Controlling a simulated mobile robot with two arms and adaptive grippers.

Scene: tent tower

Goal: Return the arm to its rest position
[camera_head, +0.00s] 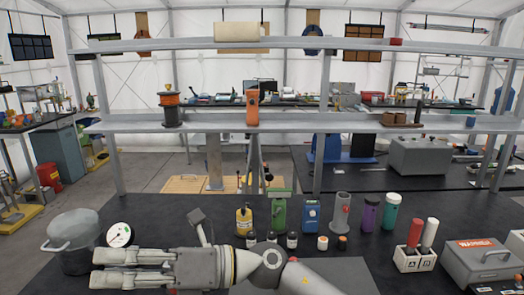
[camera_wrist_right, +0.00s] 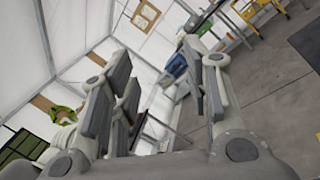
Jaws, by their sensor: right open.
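My right arm crosses the front of the black workbench (camera_head: 165,215) from the lower right. My right gripper (camera_head: 97,268) points left at the lower left, in front of the metal pot. Its two fingers are apart with nothing between them. In the right wrist view the same gripper (camera_wrist_right: 156,55) is open and empty, with white tent wall and grey floor behind it. My left gripper is in neither view.
A metal pot (camera_head: 72,228) and a round white-faced item (camera_head: 119,235) stand close behind the fingers. Several bottles and a green canister (camera_head: 279,211) stand behind the arm. A white holder (camera_head: 414,260) and a grey case (camera_head: 482,262) are at right. A shelf (camera_head: 225,125) spans above.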

